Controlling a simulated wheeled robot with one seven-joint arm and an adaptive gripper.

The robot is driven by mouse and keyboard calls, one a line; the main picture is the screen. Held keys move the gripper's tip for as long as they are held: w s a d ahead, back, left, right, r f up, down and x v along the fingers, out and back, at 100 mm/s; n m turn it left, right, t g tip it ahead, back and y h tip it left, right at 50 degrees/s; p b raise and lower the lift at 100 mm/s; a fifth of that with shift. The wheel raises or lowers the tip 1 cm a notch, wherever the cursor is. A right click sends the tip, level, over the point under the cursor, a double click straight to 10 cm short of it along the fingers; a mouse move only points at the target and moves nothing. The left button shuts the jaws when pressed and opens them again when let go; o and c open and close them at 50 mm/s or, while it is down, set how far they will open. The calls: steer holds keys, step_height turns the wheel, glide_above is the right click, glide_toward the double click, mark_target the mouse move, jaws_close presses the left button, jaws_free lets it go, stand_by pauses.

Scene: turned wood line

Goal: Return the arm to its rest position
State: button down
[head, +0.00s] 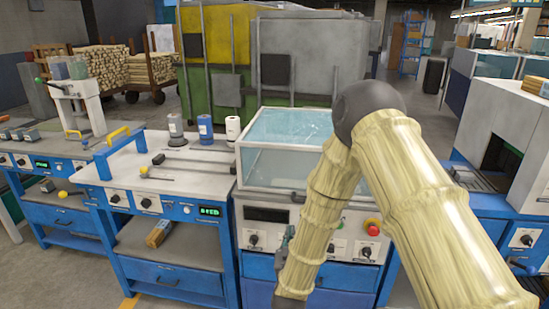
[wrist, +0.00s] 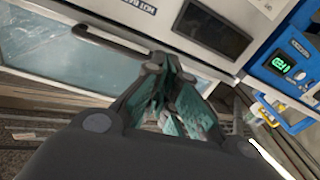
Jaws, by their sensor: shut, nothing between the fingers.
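My arm, in a pale sleeve with ribbed bands, rises from the lower right of the head view, bends at a dark elbow joint and hangs down in front of the glass-topped machine. My gripper (wrist: 178,95) has dark links and teal finger pads; in the wrist view it is shut and empty. In the head view only a small dark part of the gripper (head: 284,246) shows left of the forearm, in front of the machine's lower panel. The rest of it is hidden by the forearm.
The glass-topped machine (head: 262,176) stands close behind the arm, with a red button (head: 373,227) on its front. A blue bench (head: 205,163) with three spools stands to its left. Another blue-and-white machine (head: 527,160) is at right. Bare floor (head: 70,268) shows at lower left.

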steer(key=s+d+f+g+y, duration=0.1)
steer(key=s+d+f+g, duration=0.3)
steer(key=s+f, duration=0.6)
steer(key=s+d+f+g+y, duration=0.1)
steer(key=s+d+f+g, duration=0.5)
steer(key=f, duration=0.5)
steer(key=s+d+f+g, duration=0.1)
steer(key=s+f+g, duration=0.1)
steer(key=s, duration=0.8)
steer(key=s+d+f+g, duration=0.2)
steer(key=s+f+g, duration=0.1)
steer(key=s, duration=0.7)
steer(key=s+d+f+g, duration=0.2)
steer(key=s+g, duration=0.1)
steer(key=s, duration=0.7)
steer(key=shift+s+d+f+m+p, duration=0.25)
steer(key=shift+f+m+p, duration=0.1)
steer(key=shift+m+p, duration=0.1)
